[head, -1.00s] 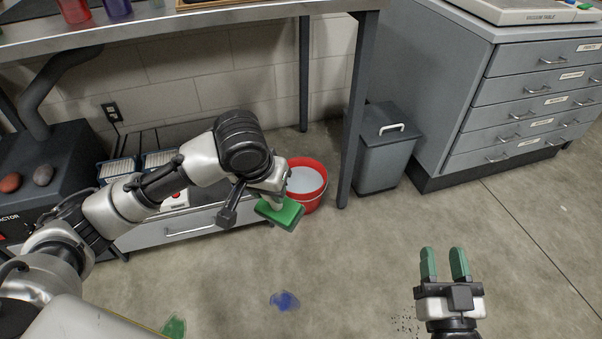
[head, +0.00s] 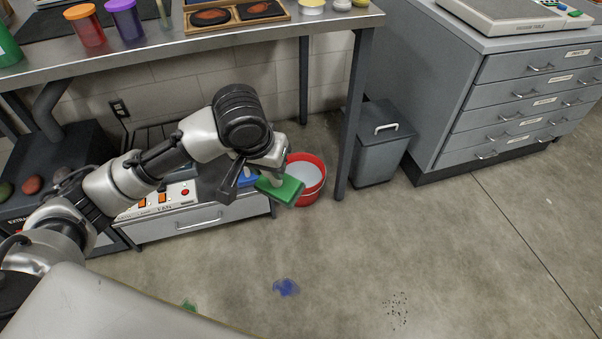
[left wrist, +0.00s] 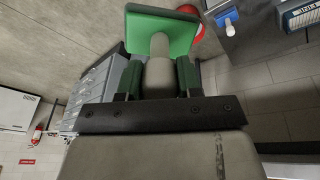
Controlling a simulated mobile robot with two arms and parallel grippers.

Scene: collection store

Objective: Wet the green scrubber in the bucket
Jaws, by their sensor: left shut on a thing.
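The green scrubber (head: 284,190) is a flat green pad with a pale handle. My left gripper (head: 270,174) is shut on its handle and holds it at the near left side of the red bucket (head: 309,199), overlapping the rim in the head view. I cannot tell its height against the rim. The bucket stands on the floor and holds pale liquid. In the left wrist view the scrubber (left wrist: 163,32) sits beyond the fingers of my left gripper (left wrist: 160,78), with a bit of the red bucket (left wrist: 191,12) behind it. My right gripper is out of the head view.
A steel table (head: 200,40) with jars and a tray stands above and behind the bucket; its leg (head: 352,120) is just right of the bucket. A grey bin (head: 385,150) and drawer cabinet (head: 520,95) stand farther right.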

